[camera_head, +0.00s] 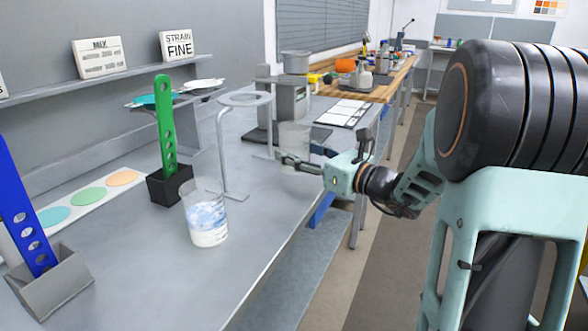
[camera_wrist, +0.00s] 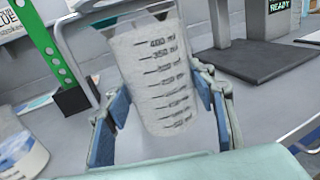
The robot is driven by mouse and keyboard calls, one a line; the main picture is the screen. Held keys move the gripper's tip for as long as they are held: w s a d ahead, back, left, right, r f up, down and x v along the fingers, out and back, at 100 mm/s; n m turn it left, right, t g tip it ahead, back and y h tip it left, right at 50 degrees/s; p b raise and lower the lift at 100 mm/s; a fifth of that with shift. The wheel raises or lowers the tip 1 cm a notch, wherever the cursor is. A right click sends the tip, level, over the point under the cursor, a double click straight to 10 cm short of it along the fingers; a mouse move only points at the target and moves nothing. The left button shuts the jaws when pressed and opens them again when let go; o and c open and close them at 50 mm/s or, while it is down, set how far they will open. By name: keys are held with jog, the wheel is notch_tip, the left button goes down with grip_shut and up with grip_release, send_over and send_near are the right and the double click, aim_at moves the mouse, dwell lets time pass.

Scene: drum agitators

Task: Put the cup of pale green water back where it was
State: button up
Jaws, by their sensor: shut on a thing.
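My gripper (camera_head: 304,160) is shut on a clear cup (camera_head: 294,138) over the right side of the bench. In the wrist view the cup (camera_wrist: 157,75) stands between the two blue-grey fingers, a little tilted, with dark ml marks on its wall. Its contents look pale and greyish; a green tint is not clear. I cannot tell whether its base touches the bench. A second beaker (camera_head: 206,212), with blue and white contents, stands near the front edge; part of it shows in the wrist view (camera_wrist: 18,150).
A ring stand (camera_head: 228,150) stands left of the held cup. Behind is a grey device (camera_head: 290,103), whose display reads READY in the wrist view. Green (camera_head: 165,130) and blue (camera_head: 22,205) slotted paddles stand in holders. Colour discs (camera_head: 88,198) lie on a white strip. The front-middle bench is clear.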

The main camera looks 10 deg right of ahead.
jog(key=shift+w+a+f, duration=0.1)
jog(key=shift+w+f, duration=0.15)
jog(key=shift+f, duration=0.15)
jog(key=shift+w+f+b, duration=0.1)
jog(key=shift+f+b, duration=0.45)
jog(key=shift+f, duration=1)
jog(key=shift+f, duration=0.2)
jog(key=o, duration=1.2)
jog(key=shift+c, duration=0.2)
jog(key=shift+r, duration=0.15)
jog(key=p+v, duration=0.2)
jog(key=v, duration=1)
